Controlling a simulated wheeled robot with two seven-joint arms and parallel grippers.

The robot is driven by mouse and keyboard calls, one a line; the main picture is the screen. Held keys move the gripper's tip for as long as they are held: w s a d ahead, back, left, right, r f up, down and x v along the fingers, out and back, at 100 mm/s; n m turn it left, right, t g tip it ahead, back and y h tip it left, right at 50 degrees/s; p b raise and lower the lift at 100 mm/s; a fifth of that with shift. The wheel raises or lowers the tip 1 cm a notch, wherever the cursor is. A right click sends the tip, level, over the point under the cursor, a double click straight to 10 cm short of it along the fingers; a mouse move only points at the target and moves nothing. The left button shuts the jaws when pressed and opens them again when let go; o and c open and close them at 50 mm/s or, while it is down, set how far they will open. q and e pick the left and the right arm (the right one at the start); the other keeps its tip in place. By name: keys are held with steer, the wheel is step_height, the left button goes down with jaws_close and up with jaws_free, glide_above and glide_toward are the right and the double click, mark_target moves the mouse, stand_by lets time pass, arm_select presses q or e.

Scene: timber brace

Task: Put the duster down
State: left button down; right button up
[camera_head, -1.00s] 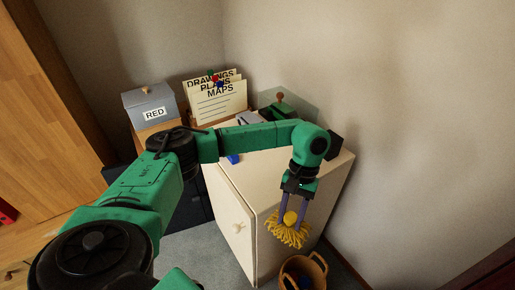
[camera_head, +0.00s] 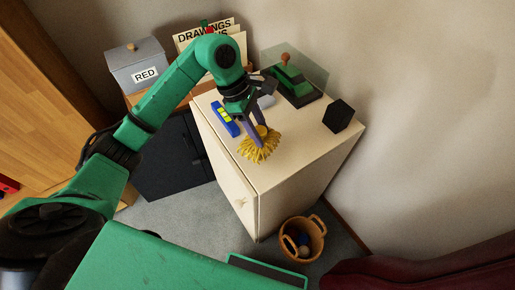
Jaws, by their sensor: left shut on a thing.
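The duster (camera_head: 258,150) has a yellow fringed head and shows at the front left part of the white cabinet's top (camera_head: 300,150). My left gripper (camera_head: 255,128) is shut on the duster from above, its fingers pointing down. The duster's fringe looks low over or touching the cabinet top; I cannot tell which. The fingers and fringe hide the duster's grip. My right gripper is not in view.
A blue and yellow level-like tool (camera_head: 224,119) lies left of the duster. A black block (camera_head: 338,116) and a green device (camera_head: 293,86) stand toward the back right. A wicker basket (camera_head: 302,240) stands on the floor. The cabinet top right of the duster is clear.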

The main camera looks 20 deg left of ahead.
mark_target(259, 150)
arm_select(q)
step_height(259, 150, down, 9)
steer(key=shift+r+p, duration=0.2)
steer(key=shift+p, duration=0.45)
steer(key=shift+f, duration=0.55)
steer(key=shift+c, duration=2.2)
jaws_free()
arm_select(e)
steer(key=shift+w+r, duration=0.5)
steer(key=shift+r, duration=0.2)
arm_select(q)
steer(key=shift+r, duration=0.35)
steer(key=b+v, duration=0.3)
steer(key=v, duration=0.8)
steer(key=shift+a+r, duration=0.2)
steer(key=shift+r, duration=0.15)
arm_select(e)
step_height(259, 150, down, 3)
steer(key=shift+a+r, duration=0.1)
